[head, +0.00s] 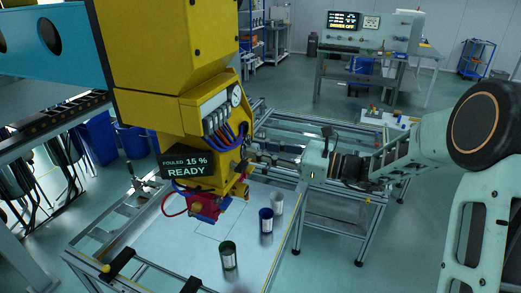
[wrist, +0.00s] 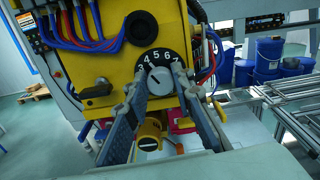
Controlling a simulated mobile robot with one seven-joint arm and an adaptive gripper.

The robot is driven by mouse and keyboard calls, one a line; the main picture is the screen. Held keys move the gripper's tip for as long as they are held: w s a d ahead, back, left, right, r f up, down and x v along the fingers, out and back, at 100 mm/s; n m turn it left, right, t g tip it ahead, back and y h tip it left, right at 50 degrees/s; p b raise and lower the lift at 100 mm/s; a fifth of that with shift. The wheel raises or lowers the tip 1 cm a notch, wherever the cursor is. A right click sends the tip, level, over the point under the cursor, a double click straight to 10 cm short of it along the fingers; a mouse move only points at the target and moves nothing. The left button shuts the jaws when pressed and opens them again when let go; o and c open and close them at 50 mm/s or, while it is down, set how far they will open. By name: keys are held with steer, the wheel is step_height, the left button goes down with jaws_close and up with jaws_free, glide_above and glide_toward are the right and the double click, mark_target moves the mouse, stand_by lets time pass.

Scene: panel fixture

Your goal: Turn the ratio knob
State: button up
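The ratio knob (wrist: 159,83) is a pale round knob in front of a black dial (wrist: 156,60) with white numbers, 3 to 7 readable, on the yellow machine. My gripper (wrist: 163,84) is open in the wrist view, with one finger on each side of the knob. Gaps show between the fingers and the knob; I cannot tell the depth between them. In the head view my gripper (head: 262,160) reaches from the right to the yellow machine head (head: 190,110). The knob and dial are hidden there.
A display (head: 186,166) reads "FOULED 15 % READY". Below the dial hangs a yellow cylindrical part (wrist: 151,135) between my fingers. Blue and red hoses (wrist: 85,30) run beside the dial.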

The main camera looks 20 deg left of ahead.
jaws_close()
steer(key=shift+f+b, duration=0.1)
steer(key=shift+b, duration=0.3)
steer(key=shift+s+n+b, duration=0.1)
steer(key=shift+n+b, duration=2.7)
steer(key=shift+b, duration=0.55)
steer(key=o, duration=0.8)
jaws_free()
steer(key=shift+c, duration=0.2)
